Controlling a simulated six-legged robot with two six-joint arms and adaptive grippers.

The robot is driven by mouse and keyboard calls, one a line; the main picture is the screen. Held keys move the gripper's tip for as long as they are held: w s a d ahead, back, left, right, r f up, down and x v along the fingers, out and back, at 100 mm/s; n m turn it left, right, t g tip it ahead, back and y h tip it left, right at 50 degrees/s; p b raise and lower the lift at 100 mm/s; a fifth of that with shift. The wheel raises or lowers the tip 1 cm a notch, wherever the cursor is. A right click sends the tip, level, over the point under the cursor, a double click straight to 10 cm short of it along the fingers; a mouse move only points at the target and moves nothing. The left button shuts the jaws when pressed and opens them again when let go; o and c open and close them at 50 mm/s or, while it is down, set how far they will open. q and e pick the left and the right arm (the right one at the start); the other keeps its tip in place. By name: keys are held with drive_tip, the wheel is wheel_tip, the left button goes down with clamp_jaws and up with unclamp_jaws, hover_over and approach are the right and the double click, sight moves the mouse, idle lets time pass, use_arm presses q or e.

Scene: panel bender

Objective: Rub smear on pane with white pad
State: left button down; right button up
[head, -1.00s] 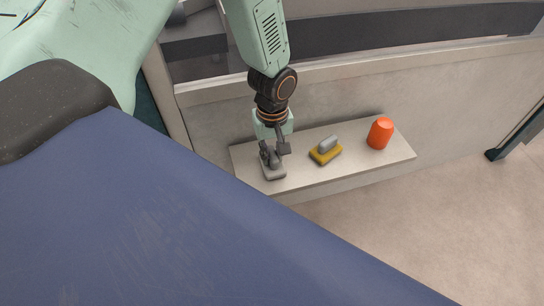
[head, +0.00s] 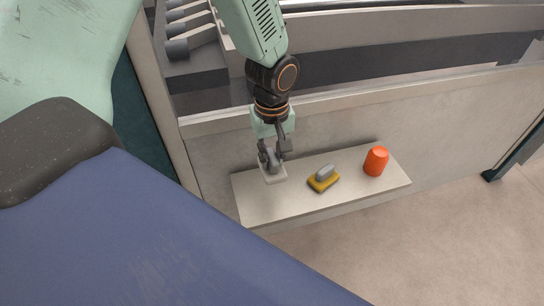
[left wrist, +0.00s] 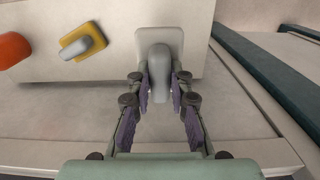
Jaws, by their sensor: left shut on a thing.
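The white pad (head: 274,176) has a pale flat base and a grey handle. My left gripper (head: 271,155) is shut on that handle, over the left end of the shelf. The pad appears lifted off the shelf, though the gap is hard to judge. In the left wrist view, the fingers (left wrist: 164,85) sit on both sides of the handle, and the pad's base (left wrist: 149,37) lies beyond them. I cannot make out the smear, and I cannot tell which surface is the pane. My right gripper is not in view.
On the shelf (head: 257,205), a yellow pad with a grey handle (head: 323,180) stands right of the white pad. An orange-red cup-like thing (head: 376,161) stands further right. A wall with a pale ledge (head: 350,92) rises behind. Open floor (head: 430,240) lies at right.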

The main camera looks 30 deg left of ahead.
use_arm(q)
drive_tip(key=c, duration=1.7)
unclamp_jaws()
drive_tip(key=shift+c, duration=0.2)
clamp_jaws()
drive_tip(key=shift+s+d+m, duration=0.1)
drive_tip(key=shift+s+m, duration=0.05)
drive_tip(key=shift+m, duration=0.65)
drive_tip(key=m, duration=0.1)
drive_tip(key=s+d+m, duration=0.1)
drive_tip(key=shift+s+d+r+m, duration=0.1)
drive_tip(key=shift+s+d+m, duration=0.1)
drive_tip(key=shift+s+m, duration=0.15)
drive_tip(key=w+d+r+m, duration=0.1)
drive_tip(key=d+r+m, duration=0.4)
drive_tip(key=d+r, duration=0.2)
drive_tip(key=shift+w+r+m, duration=0.15)
drive_tip(key=shift+r+m, duration=0.2)
drive_tip(key=shift+r, duration=0.55)
